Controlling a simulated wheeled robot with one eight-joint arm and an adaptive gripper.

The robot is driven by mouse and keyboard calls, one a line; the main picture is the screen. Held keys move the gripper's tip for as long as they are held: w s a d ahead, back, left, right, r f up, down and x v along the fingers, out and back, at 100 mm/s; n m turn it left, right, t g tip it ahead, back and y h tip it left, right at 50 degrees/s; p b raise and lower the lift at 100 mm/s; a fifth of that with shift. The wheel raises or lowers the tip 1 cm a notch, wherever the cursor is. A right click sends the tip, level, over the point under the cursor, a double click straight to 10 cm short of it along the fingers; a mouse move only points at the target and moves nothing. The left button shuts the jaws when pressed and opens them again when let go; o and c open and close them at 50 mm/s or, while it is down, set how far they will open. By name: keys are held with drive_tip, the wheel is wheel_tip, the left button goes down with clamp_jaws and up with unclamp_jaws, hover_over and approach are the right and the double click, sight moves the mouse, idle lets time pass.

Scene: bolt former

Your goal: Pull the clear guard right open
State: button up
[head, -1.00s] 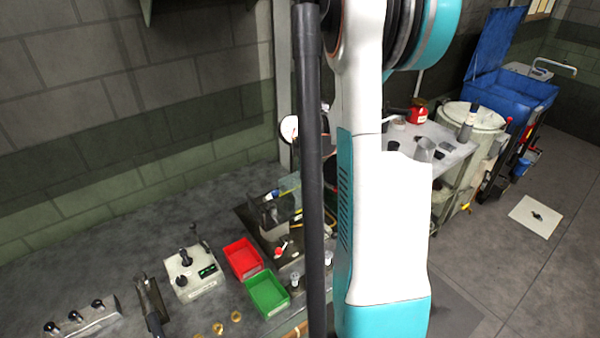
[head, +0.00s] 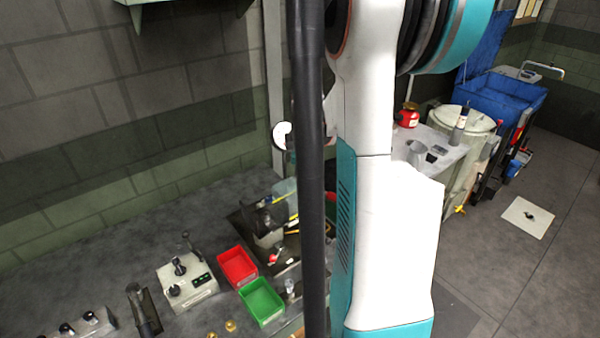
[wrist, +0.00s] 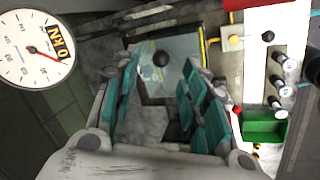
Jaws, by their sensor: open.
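In the head view the guard (head: 284,188) is a pale panel on the bolt former at the back of the bench, partly hidden by my arm. My gripper is hidden there.
A round dial gauge (wrist: 36,50) reading kN is close on the left of the wrist view. A red bin (head: 237,265) and a green bin (head: 262,302) stand in front of the machine. A control box (head: 187,283) is left of them.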

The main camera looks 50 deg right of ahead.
drive_tip(key=v, duration=0.7)
idle(0.5)
